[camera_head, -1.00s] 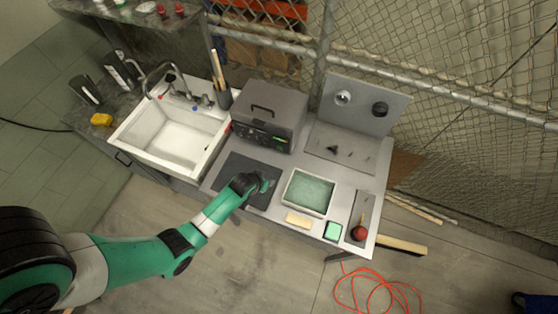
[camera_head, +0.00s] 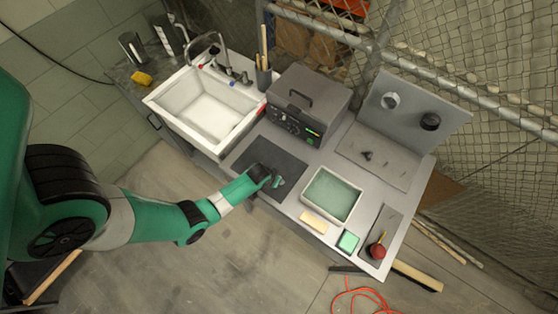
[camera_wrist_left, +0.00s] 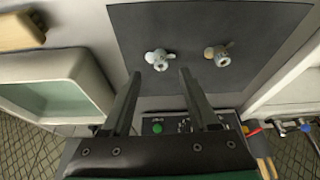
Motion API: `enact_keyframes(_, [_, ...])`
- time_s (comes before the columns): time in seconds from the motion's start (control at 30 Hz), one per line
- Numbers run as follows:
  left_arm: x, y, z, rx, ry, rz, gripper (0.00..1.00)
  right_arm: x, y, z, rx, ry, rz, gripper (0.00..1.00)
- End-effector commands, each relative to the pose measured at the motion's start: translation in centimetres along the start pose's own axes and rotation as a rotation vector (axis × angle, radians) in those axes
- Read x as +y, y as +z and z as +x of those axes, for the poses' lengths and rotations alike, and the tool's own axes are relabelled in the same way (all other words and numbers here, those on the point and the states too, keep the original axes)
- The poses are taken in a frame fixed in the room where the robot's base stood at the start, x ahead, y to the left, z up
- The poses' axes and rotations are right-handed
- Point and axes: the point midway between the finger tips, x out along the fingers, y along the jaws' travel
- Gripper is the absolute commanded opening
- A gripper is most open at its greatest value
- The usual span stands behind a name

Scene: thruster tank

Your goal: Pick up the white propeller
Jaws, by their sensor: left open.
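The white propeller (camera_wrist_left: 158,59) lies on a dark mat (camera_wrist_left: 270,60) in the left wrist view, just beyond my fingertips and roughly centred between them. A second, tan-and-grey propeller (camera_wrist_left: 218,55) lies to its right on the same mat. My left gripper (camera_wrist_left: 160,76) is open, with nothing between its fingers. In the head view my left gripper (camera_head: 270,179) hangs over the mat (camera_head: 265,153); the propellers cannot be made out there. My right gripper is not in view.
A tank of greenish water (camera_head: 358,197) stands right of the mat. A grey instrument box (camera_head: 315,92) is behind it, and a sink (camera_head: 158,104) is to the left. A tan block (camera_head: 313,222), green square (camera_head: 348,241) and red ball-shaped thing (camera_head: 377,251) lie along the front.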

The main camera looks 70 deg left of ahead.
Motion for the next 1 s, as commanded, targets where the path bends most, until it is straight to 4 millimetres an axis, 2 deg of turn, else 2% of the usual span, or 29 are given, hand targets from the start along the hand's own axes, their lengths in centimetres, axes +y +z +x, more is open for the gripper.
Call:
enact_keyframes(0.07, [0.0, 0.0, 0.5, 0.001, 0.0, 0.0, 0.6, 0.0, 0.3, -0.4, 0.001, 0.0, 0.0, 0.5])
enact_keyframes(0.23, [-0.1, -0.2, 3.5, 0.002, 0.0, -0.002, 0.6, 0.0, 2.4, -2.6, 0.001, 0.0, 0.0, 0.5])
enact_keyframes(0.33, [-0.1, -0.3, 4.7, -0.002, -0.001, -0.001, 0.6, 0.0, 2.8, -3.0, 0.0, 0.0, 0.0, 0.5])
enact_keyframes(0.63, [-0.1, -0.4, 5.0, 0.0, 0.0, 0.0, 0.6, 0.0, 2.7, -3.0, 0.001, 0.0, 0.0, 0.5])
enact_keyframes(0.9, [-0.1, -0.4, 5.0, 0.0, 0.0, 0.0, 0.12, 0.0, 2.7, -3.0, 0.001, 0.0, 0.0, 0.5])
enact_keyframes(0.97, [-0.1, -0.4, 5.0, 0.0, 0.0, 0.0, 0.01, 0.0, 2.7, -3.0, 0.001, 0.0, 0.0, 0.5])
enact_keyframes(1.0, [-0.1, -0.4, 5.0, 0.0, 0.0, 0.0, 0.0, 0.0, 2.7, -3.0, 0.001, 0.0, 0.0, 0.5])
